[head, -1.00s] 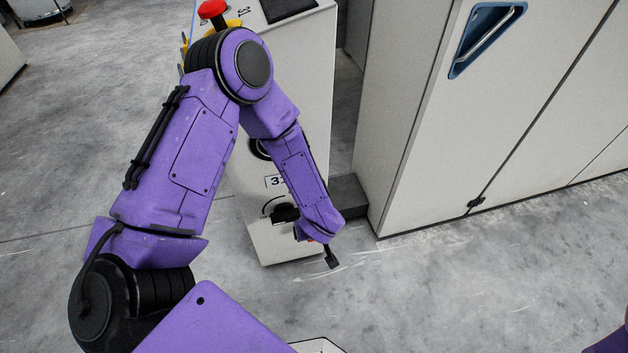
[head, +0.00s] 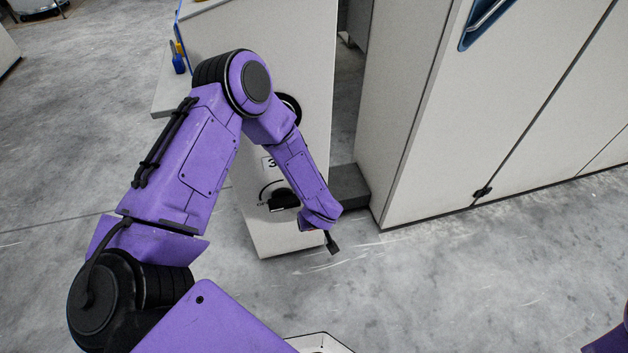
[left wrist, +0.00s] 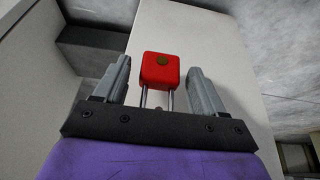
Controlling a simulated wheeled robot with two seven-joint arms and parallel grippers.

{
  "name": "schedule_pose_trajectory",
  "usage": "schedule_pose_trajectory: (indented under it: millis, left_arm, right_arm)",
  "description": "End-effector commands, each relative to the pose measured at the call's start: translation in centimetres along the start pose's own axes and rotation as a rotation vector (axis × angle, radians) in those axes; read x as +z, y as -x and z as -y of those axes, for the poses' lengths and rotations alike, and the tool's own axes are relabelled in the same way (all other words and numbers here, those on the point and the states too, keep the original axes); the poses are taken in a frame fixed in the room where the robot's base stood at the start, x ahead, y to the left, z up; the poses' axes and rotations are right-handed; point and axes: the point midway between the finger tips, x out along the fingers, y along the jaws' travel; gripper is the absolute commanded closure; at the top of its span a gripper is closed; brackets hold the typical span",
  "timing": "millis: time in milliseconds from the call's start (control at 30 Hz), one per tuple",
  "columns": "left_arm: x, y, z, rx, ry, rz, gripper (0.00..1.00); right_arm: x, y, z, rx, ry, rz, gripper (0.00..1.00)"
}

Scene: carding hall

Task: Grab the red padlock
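My left gripper (left wrist: 159,66) is open, with one grey finger on each side of the padlock and a visible gap on both sides. In the head view my left wrist hides nearly all of the padlock and the fingers, in front of the lower part of a pale cabinet (head: 290,238). My right gripper is out of view.
A black rotary switch handle (head: 284,199) is on the cabinet front, beside my left wrist. A dark grey block (head: 349,188) lies between this cabinet and the large pale cabinets (head: 405,120) at right. Concrete floor (head: 470,280) in front is clear.

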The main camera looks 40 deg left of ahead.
Motion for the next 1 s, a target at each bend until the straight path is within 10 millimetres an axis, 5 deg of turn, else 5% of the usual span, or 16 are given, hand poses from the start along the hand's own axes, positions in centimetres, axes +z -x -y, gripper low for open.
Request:
schedule_pose_trajectory:
  millis: [33,167,467,667,1000]
  left_arm:
    - [0.0,0.0,0.0,0.000,0.000,0.000,0.48]
    - [0.0,0.0,0.0,-0.001,0.000,0.000,0.88]
    - [0.0,0.1,0.1,-0.002,0.000,0.001,0.89]
    - [-0.8,2.1,0.0,0.000,0.001,0.000,0.89]
    - [7.7,5.0,0.1,-0.001,-0.008,0.002,0.89]
  right_arm:
    - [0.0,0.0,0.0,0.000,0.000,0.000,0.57]
    - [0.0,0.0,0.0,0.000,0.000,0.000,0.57]
    - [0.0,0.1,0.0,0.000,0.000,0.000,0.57]
    - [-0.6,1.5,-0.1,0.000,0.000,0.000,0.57]
    - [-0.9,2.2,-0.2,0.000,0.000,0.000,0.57]
